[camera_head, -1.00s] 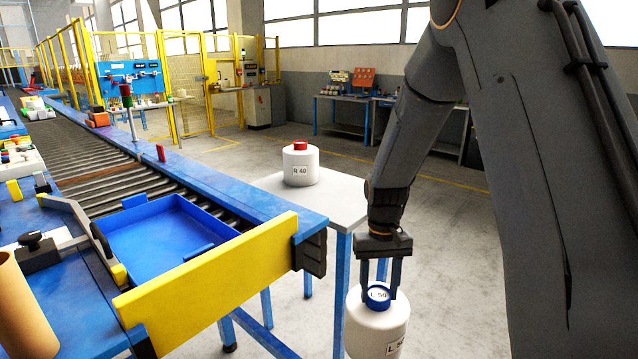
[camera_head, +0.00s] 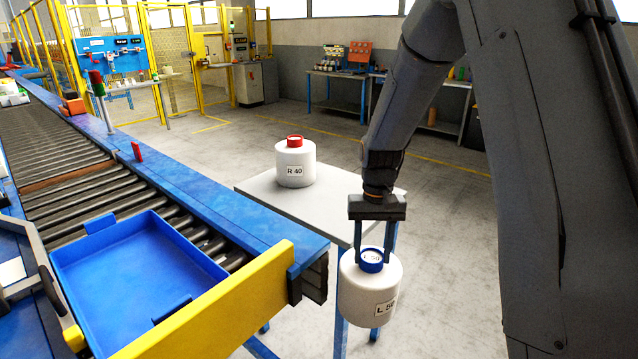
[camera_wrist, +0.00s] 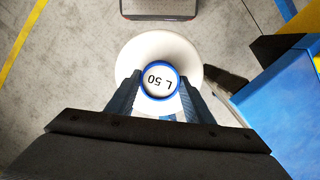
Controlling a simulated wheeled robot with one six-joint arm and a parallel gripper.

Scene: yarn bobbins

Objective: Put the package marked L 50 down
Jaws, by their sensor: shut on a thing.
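The package marked L 50 (camera_head: 362,290) is a white bobbin with a blue-ringed cap and an L 50 label on its side. My gripper (camera_head: 372,258) is shut on its blue cap from above and holds it upright, hanging in front of the small table's front edge. In the wrist view the L 50 cap (camera_wrist: 160,80) sits between both fingers, with the floor below. The small white table (camera_head: 262,190) has blue legs. A white bobbin marked R 40 (camera_head: 295,165), with a red cap, stands on its back part.
The roller conveyor (camera_head: 60,150) runs along the left with a blue tray (camera_head: 130,265) at its near end. A yellow end plate (camera_head: 215,305) lies left of the held package. The tabletop right of R 40 is clear. Workbenches (camera_head: 340,90) stand far back.

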